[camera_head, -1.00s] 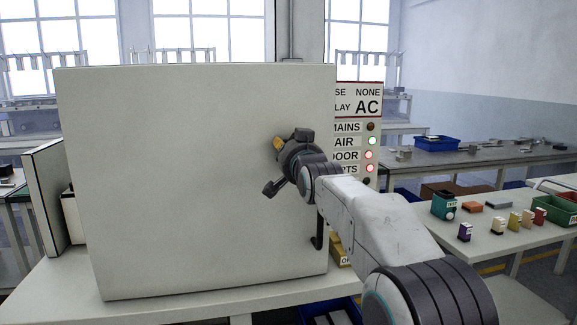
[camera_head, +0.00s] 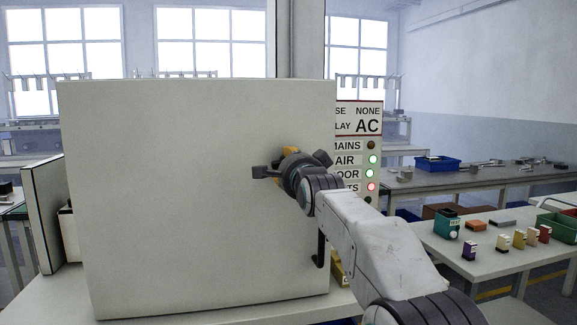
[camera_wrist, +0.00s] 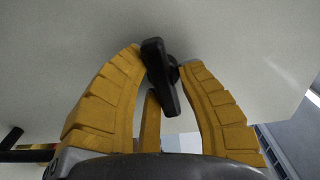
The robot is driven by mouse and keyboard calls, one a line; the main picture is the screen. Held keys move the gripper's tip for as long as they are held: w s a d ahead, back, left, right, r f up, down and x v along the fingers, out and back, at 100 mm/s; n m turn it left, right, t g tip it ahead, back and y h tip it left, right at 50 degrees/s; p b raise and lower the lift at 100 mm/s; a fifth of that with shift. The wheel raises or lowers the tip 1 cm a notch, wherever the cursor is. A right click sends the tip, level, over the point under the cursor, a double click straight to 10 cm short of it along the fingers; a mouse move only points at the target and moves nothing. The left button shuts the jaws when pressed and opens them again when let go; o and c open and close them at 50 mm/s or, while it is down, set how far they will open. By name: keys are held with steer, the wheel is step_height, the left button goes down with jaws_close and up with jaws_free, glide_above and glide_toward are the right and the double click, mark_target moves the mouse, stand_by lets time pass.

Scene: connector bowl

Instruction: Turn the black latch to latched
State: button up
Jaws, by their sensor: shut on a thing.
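The black latch (camera_wrist: 160,76) shows in the wrist view as a short dark bar, slightly slanted, standing off the pale door. My gripper (camera_wrist: 160,62) has its yellow fingers around it, one on each side and one behind, and is shut on it. The door's front looks flat and upright. A black vertical handle (camera_head: 320,246) is below my gripper, near the door's right edge.
A sign panel with lamps (camera_head: 372,160) stands behind the door's right edge; its AIR and DOOR lamps are green. At right, a table bears a teal box (camera_head: 447,223), several small coloured blocks and a green bin (camera_head: 556,226). A blue bin (camera_head: 437,163) is farther back.

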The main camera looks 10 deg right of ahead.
steer(key=shift+f+m, duration=0.3)
steer(key=shift+m, duration=0.2)
steer(key=shift+f, duration=0.1)
steer(key=o, duration=1)
steer(key=shift+w, duration=0.1)
steer(key=shift+o, duration=0.2)
steer(key=shift+r, duration=0.25)
steer(key=shift+s, duration=0.2)
steer(key=shift+s, duration=0.35)
steer(key=s, duration=1.1)
